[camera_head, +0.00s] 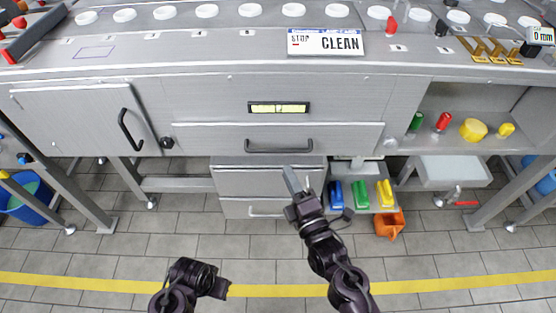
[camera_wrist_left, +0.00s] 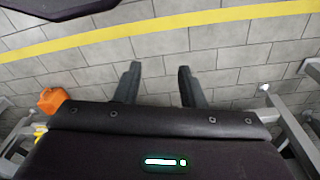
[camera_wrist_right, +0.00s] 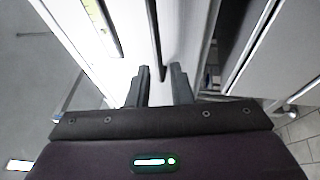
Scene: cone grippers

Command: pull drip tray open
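The wide grey drawer front (camera_head: 340,137), which appears to be the drip tray, sits shut under a lit display and carries a dark bar handle (camera_head: 278,148). My right gripper (camera_head: 290,178) is just below and in front of this handle in the head view. In the right wrist view, a dark bar (camera_wrist_right: 154,40), seemingly the handle, runs toward the gap between the open fingers (camera_wrist_right: 159,82); contact cannot be told. My left gripper (camera_head: 222,288) is low over the floor, away from the counter. Its fingers (camera_wrist_left: 158,84) are apart and empty in the left wrist view.
Grey lower drawers (camera_head: 262,183) stand beneath the handle. Blue, green and yellow items (camera_head: 360,193) sit right of them, with an orange container (camera_head: 390,224) below. A cabinet door with a dark handle (camera_head: 130,128) is left. The tiled floor in front is clear around a yellow line (camera_head: 90,285).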

